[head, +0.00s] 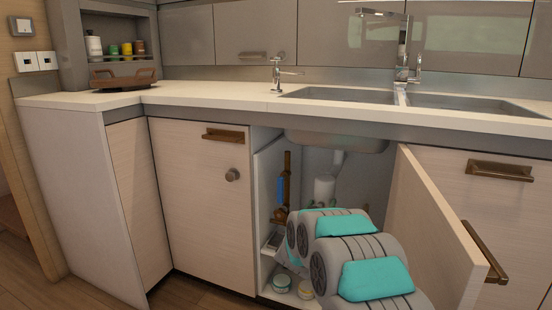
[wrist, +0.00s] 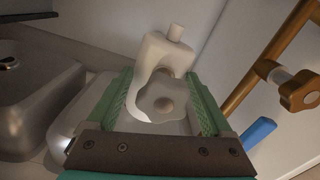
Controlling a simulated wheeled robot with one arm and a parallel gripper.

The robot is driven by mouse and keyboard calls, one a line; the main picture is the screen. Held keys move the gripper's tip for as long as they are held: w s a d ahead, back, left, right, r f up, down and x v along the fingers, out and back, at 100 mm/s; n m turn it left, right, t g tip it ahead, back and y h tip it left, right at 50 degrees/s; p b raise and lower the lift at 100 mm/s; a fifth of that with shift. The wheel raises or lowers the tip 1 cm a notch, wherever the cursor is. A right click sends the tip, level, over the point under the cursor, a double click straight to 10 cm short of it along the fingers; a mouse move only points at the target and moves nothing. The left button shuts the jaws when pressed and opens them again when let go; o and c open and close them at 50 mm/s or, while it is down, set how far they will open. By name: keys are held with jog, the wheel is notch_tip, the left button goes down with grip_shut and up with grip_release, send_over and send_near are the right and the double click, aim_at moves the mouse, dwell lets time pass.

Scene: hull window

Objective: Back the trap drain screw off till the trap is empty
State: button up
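The white trap (head: 324,187) hangs under the sink inside the open cabinet in the head view. In the wrist view the trap (wrist: 168,52) is close ahead, with a pale lobed drain screw (wrist: 162,104) facing me. My gripper (wrist: 161,82) has its green fingers spread on either side of the screw. It looks open, with the screw between the fingers; whether a finger touches it is hard to tell.
A brown pipe with a valve knob (wrist: 299,90) and a blue-handled part (wrist: 258,133) are at right in the wrist view. The open cabinet door (head: 434,225) stands right of my arm. Small tubs (head: 282,283) sit on the cabinet floor.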

jog(key=shift+o, duration=1.2)
jog(key=shift+a+f, duration=0.1)
jog(key=shift+s, duration=0.1)
jog(key=p+v, duration=0.1)
jog(key=v, duration=0.6)
jog(key=shift+s, duration=0.1)
